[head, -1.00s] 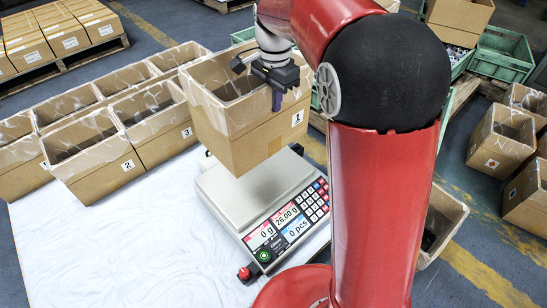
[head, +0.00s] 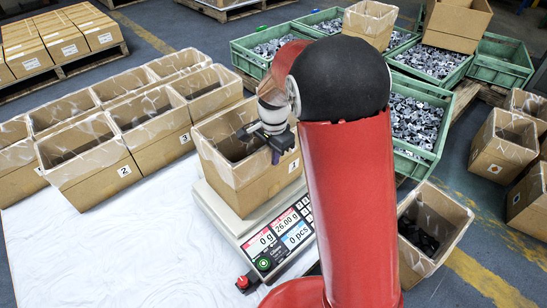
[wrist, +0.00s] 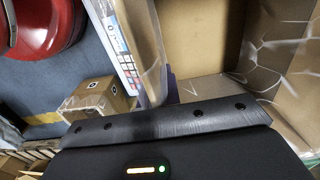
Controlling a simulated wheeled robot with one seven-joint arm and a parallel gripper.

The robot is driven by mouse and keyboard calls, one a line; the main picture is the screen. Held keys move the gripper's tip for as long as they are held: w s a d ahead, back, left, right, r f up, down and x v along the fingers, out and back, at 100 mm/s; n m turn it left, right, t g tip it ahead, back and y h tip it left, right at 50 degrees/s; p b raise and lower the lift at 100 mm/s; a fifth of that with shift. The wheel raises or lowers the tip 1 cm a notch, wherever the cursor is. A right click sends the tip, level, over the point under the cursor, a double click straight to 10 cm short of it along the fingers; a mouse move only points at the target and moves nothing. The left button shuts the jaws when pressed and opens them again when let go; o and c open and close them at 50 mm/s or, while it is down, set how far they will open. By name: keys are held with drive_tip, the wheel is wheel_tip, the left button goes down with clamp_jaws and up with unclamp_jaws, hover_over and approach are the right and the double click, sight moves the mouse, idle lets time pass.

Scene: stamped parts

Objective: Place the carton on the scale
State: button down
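The carton (head: 248,190), an open cardboard box labelled 1, is upright over the plate of the scale (head: 218,206). Its bottom is at or just above the plate; I cannot tell whether it touches. The scale's displays (head: 277,238) show 0 g, 26.00 g and 0 pcs. My gripper (head: 275,153) is at the carton's right rim, shut on that wall with one purple finger showing. The wrist view shows the carton's inside (wrist: 200,38) and a purple finger beside its wall. My arm hides part of the scale's keypad.
Several open cartons, including those labelled 2 (head: 95,170) and 3 (head: 155,130), stand left on the white sheet (head: 120,250). Green crates of metal parts (head: 425,120) stand behind my arm. A carton with dark parts (head: 430,230) is at right.

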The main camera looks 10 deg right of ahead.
drive_tip(key=shift+f, duration=0.35)
drive_tip(key=c, duration=2.1)
unclamp_jaws()
drive_tip(key=shift+f, duration=0.1)
drive_tip(key=o, duration=0.5)
